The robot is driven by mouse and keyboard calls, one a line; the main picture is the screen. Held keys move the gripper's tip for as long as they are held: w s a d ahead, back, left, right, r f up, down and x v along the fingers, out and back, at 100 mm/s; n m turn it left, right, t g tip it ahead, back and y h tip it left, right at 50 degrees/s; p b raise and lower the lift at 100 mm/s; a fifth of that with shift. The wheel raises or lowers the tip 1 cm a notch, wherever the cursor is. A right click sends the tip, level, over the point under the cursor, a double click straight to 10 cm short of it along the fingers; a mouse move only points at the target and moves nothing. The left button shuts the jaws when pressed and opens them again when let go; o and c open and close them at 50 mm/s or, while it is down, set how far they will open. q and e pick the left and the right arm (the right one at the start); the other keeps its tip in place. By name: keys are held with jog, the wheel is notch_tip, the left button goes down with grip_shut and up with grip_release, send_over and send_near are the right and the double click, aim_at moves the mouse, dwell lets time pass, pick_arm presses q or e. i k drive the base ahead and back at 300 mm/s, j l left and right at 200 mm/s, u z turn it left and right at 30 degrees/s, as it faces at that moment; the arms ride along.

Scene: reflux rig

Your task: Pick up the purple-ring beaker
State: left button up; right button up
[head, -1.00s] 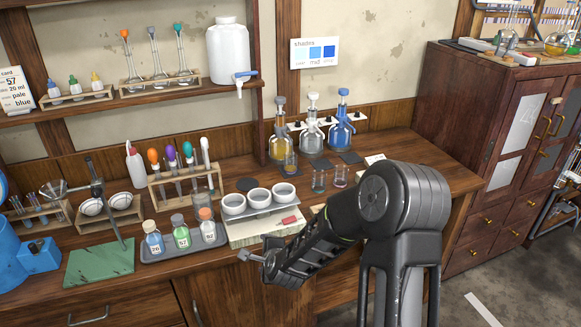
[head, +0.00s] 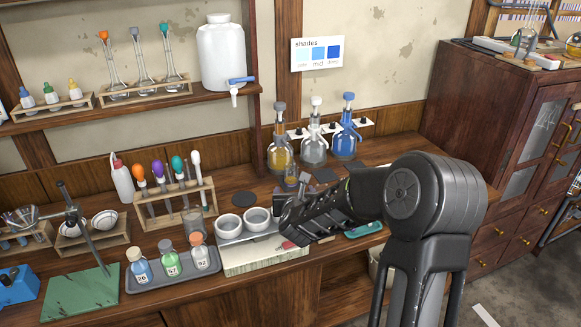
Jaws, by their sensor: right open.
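I cannot make out the purple-ring beaker for sure. One small glass beaker (head: 291,177) stands in front of the amber bottle, with no purple ring that I can make out. The area to its right, where two small beakers showed earlier, is largely covered by my right arm. My right gripper (head: 284,206) is open and empty over the bench, beside the white cups, just in front of the small beaker. Its fingertips are dark and hard to separate. My left gripper is not in view.
White cups (head: 257,218) sit on a raised stand next to my right gripper; one is hidden. Tall stoppered bottles (head: 313,145) stand behind. A test-tube rack (head: 172,205) and a grey tray of vials (head: 174,277) are left. A teal item (head: 363,230) lies near the front edge.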

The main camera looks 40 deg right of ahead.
aim_at(290, 169)
jog(key=i+l+u, duration=0.1)
jog(key=i+l, duration=0.75)
jog(key=l, duration=0.15)
